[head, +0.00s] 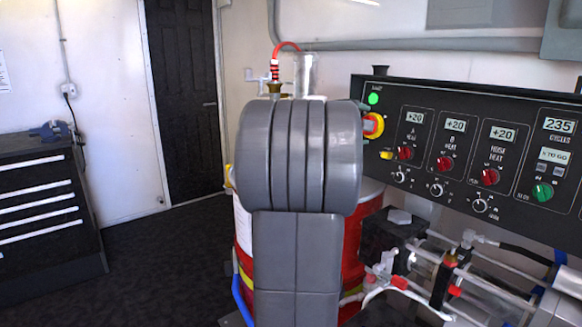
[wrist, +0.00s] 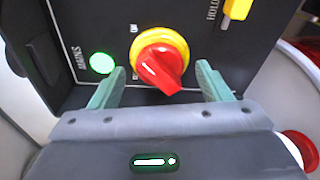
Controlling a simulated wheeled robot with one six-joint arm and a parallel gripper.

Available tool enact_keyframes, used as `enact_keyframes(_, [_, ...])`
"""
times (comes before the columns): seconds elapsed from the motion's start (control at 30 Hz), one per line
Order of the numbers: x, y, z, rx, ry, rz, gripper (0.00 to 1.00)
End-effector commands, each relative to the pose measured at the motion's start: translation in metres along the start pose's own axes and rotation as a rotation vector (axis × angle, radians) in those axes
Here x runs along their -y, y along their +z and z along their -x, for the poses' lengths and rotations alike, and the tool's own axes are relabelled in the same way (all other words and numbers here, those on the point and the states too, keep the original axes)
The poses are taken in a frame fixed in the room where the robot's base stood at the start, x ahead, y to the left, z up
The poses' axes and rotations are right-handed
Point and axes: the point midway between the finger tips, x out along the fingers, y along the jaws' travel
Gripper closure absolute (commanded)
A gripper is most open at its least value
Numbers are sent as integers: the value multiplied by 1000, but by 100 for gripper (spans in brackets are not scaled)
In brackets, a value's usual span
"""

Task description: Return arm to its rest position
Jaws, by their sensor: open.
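My gripper (wrist: 160,90) shows in the wrist view with its two green fingers spread wide and nothing between them. A red rotary knob (wrist: 161,71) on a yellow ring sits on the black control panel just beyond the fingertips, apart from them as far as I can tell. In the head view the knob (head: 372,125) shows partly at the panel's left end.
The control panel (head: 470,87) carries several red knobs, displays reading +20 and a 235 counter. Hoses and metal fittings (head: 440,262) lie below it. A red drum (head: 368,215) stands behind my arm. A black drawer cabinet (head: 40,215) is at left; dark floor (head: 165,255) between is clear.

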Motion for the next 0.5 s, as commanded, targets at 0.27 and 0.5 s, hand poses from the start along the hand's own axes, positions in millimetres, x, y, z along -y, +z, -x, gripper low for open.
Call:
enact_keyframes(0.27, [-5,1,1,1,-18,125,29])
enact_keyframes(0.5, [-5,1,0,1,-33,228,29])
